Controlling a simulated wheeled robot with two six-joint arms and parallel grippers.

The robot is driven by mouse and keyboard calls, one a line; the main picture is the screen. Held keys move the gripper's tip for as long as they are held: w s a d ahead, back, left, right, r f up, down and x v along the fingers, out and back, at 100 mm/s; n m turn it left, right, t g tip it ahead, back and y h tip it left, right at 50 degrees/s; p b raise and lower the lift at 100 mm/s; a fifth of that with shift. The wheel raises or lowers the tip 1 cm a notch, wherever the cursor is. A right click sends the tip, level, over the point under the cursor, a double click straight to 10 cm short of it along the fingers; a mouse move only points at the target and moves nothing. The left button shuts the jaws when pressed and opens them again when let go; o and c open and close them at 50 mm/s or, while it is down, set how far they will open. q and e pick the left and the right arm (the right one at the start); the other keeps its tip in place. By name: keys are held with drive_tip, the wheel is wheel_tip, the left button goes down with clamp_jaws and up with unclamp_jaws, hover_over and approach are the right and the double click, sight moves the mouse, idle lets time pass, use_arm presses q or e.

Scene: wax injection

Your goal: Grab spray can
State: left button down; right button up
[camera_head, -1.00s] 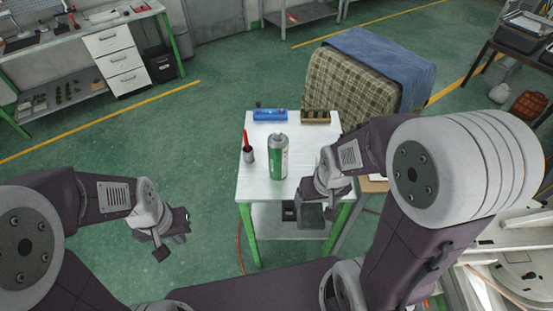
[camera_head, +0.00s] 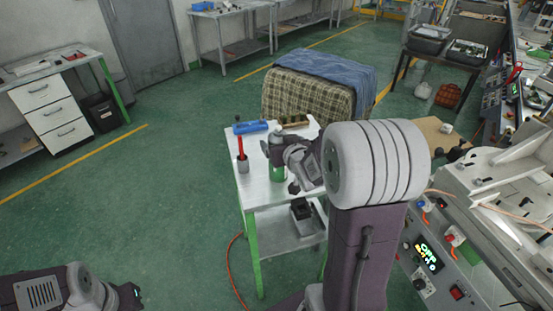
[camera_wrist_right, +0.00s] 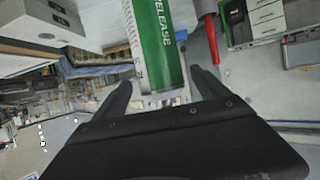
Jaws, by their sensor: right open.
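The spray can (camera_head: 278,168), green and white with a grey top, stands on the small white table (camera_head: 257,193). My right gripper (camera_head: 293,182) is beside it and partly hides it. In the right wrist view, the can (camera_wrist_right: 158,40) shows its green label with "RELEASE" on it. The right gripper's two dark fingers (camera_wrist_right: 161,78) are open, one on each side of the can's line, with a gap on both sides.
A cup with a red-handled tool (camera_head: 242,160) stands left of the can. A blue block (camera_head: 250,127) and a brown holder (camera_head: 295,121) lie at the table's back. A covered box (camera_head: 310,95) stands behind. A machine with a control panel (camera_head: 430,255) is at the right.

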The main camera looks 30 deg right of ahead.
drive_tip(key=x, duration=0.5)
drive_tip(key=shift+w+f, duration=0.1)
drive_tip(key=shift+w, duration=0.1)
drive_tip(key=shift+s, duration=0.15)
drive_tip(key=shift+c, duration=1)
clamp_jaws()
